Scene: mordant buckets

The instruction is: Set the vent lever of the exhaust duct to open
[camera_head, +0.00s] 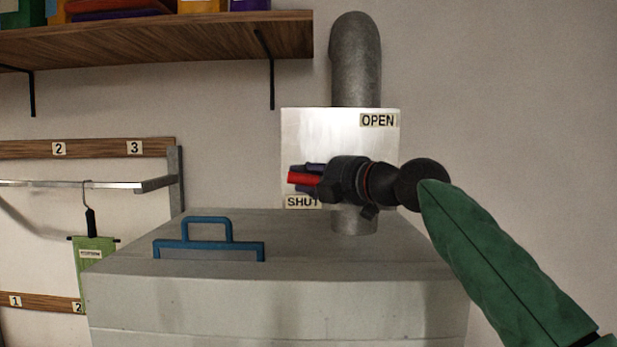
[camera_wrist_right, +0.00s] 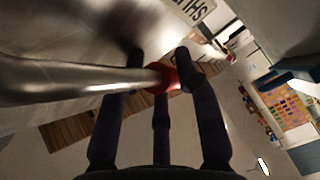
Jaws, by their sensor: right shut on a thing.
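The exhaust duct (camera_head: 355,65) is a grey pipe that runs down the wall behind a pale metal plate (camera_head: 320,130). The plate carries an OPEN label (camera_head: 378,120) at its upper right and a SHUT label (camera_head: 303,202) at its lower left. The vent lever's red end (camera_head: 303,178) is just above the SHUT label. My right gripper (camera_head: 308,177) is shut on it. In the right wrist view the lever's metal rod (camera_wrist_right: 70,85) comes in from the left, and its red knob (camera_wrist_right: 163,77) is between my fingers. My gripper hides the lever's pivot in the head view.
A grey box-like bench (camera_head: 280,295) stands below the plate, with a blue-framed handled item (camera_head: 208,250) on top. A wooden shelf (camera_head: 160,42) is above left. A rail (camera_head: 80,185) with a green hanging tag (camera_head: 93,265) is at left. The wall at right is bare.

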